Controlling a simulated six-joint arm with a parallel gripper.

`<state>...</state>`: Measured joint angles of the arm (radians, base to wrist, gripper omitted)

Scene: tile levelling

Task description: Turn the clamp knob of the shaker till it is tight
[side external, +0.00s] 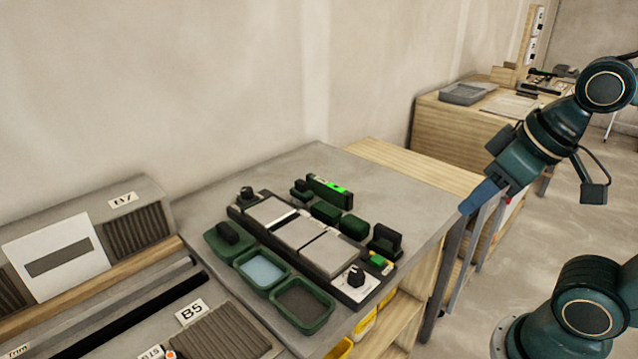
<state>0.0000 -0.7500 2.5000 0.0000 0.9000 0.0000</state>
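A long dark base (237,212), which looks like the shaker, lies on the grey worktop with several light grey tiles (300,231) in a row on it. A black knob (356,275) stands on a white marked plate at its near right end. Another small black knob (246,193) is at its far left end. I cannot tell for certain which is the clamp knob, or how tight either is. My gripper (474,203) hangs in the air right of the worktop, its blue fingers pointing down and left, apart from both knobs. Its finger gap is not visible.
Two green trays (303,306), one with blue content, sit in front of the base. Green blocks (325,212), a level with a bright green window (330,188) and a black-handled tool (385,240) stand behind it. A sloped panel (130,222) is at left. Bare worktop (400,190) lies at right.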

